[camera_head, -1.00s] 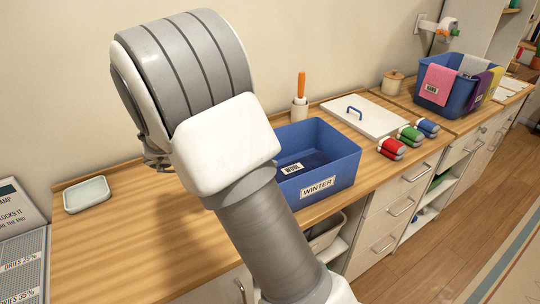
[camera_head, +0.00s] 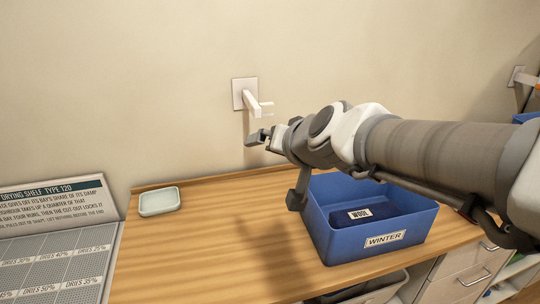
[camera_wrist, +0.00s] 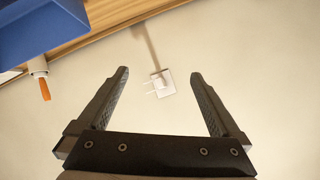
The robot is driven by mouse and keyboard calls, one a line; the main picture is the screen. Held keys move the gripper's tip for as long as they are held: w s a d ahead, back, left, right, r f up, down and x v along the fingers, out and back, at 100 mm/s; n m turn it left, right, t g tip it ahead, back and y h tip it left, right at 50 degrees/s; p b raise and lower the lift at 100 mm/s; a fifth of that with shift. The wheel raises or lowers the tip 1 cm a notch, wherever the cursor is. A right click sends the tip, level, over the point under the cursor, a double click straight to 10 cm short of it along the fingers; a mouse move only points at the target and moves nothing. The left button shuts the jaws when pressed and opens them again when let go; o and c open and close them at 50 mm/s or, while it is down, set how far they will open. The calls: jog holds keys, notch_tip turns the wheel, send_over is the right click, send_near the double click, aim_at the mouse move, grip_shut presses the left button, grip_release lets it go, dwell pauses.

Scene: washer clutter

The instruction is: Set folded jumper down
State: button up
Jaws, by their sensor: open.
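A dark blue folded jumper (camera_head: 383,211) with a WOOL label lies flat inside the blue bin (camera_head: 340,247) marked WINTER, on the wooden counter. My gripper (camera_wrist: 160,74) is open, with nothing between its fingers. In the head view it is raised above the counter, up and left of the bin and apart from the jumper. In the wrist view its fingers face the wall. A corner of the blue bin (camera_wrist: 35,25) shows there at the upper left, and the jumper is out of sight.
A white wall fitting (camera_head: 250,98) juts out near my gripper; it also shows between the fingers in the wrist view (camera_wrist: 163,86). A pale dish (camera_head: 160,201) and a drying shelf panel (camera_head: 45,270) are at the left.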

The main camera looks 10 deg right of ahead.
jog(key=s+d+f+n+g+h, duration=0.1)
jog(key=s+d+f+g, duration=0.2)
jog(key=s, duration=0.6)
jog(key=s+d+f+n+g+h, duration=0.1)
jog(key=s+d+f+g, duration=0.1)
jog(key=s, duration=0.8)
notch_tip(320, 180, down, 3)
jog(key=shift+d+r+n+g+h, duration=0.15)
jog(key=shift+d+n+g+h, duration=0.25)
jog(key=shift+d, duration=0.1)
